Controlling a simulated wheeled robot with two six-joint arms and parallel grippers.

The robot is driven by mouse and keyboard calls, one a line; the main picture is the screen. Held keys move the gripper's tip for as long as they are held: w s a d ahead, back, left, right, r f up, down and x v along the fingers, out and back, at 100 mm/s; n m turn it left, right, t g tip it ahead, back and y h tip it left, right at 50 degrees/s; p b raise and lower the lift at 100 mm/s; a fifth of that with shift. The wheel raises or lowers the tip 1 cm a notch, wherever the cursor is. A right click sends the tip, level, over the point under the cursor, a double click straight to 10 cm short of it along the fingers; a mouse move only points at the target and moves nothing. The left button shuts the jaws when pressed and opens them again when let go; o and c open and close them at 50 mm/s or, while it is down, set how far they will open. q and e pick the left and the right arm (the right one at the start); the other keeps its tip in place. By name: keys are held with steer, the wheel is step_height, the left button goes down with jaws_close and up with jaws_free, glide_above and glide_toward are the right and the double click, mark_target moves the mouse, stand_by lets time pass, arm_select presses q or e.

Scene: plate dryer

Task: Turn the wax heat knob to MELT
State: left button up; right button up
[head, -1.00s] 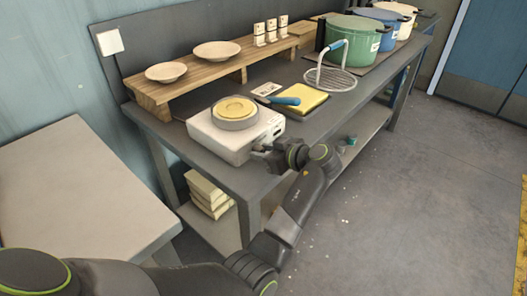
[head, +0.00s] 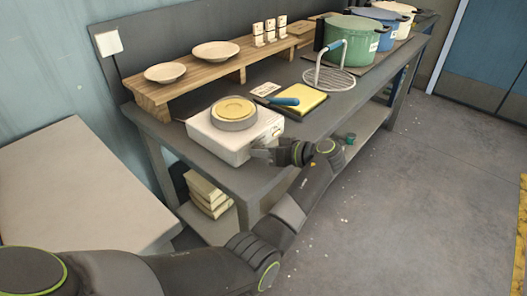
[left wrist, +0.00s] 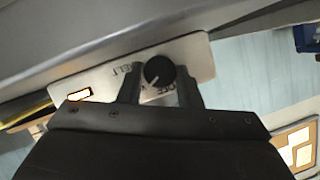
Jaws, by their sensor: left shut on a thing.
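The wax heat knob (left wrist: 160,71) is black and round with a white pointer mark, on the pale front panel (left wrist: 202,58) of the wax heater. In the left wrist view the pointer aims down and left. The letters of MELT show left of the knob; another label below it is partly hidden. My left gripper (left wrist: 160,85) is shut on the knob, one finger on each side. In the head view the white heater (head: 228,145) carries a round pan of yellow wax (head: 234,108), and my left gripper (head: 262,153) is at its front right side. The knob is hidden there.
Right of the heater lies a yellow pad (head: 298,101) with a blue-handled tool (head: 284,100). A wire rack with a handle (head: 330,78) and several pots, one green (head: 350,38), stand farther back. A wooden shelf (head: 200,72) holds two bowls.

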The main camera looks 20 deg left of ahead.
arm_select(q)
steer(key=shift+w+m+g+y, duration=0.15)
steer(key=shift+m+g+y, duration=0.2)
steer(key=shift+m, duration=0.45)
steer(key=o, duration=1)
steer(key=shift+c, duration=0.2)
